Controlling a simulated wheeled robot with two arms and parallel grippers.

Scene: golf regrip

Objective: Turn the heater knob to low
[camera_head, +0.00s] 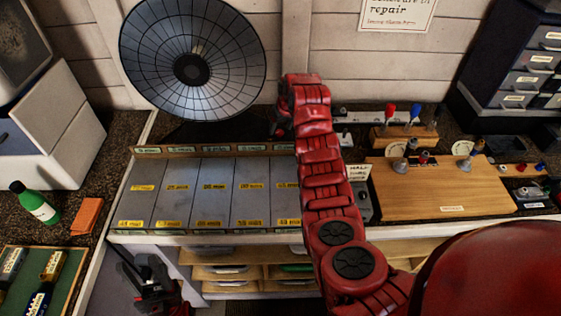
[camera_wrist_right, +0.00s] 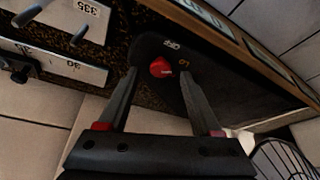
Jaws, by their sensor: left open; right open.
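The heater (camera_head: 228,50) is a round dish with a wire guard, standing at the back left of the bench in the head view. Its dark base (camera_head: 190,133) shows below the dish. The red heater knob (camera_wrist_right: 161,67) sits on the dark base in the right wrist view, near small white and orange markings. Its pointing direction is not clear. My right gripper (camera_wrist_right: 158,76) is open, with its fingers on either side of the knob; contact cannot be told. In the head view my red right arm hides the knob. My left gripper (camera_head: 150,286) is open and empty, low at front left.
A sectioned grey tray (camera_head: 230,190) lies before the heater. A wooden board (camera_head: 435,190) with metal posts is right of my arm. A green bottle (camera_head: 38,205) and orange block (camera_head: 86,215) stand at left.

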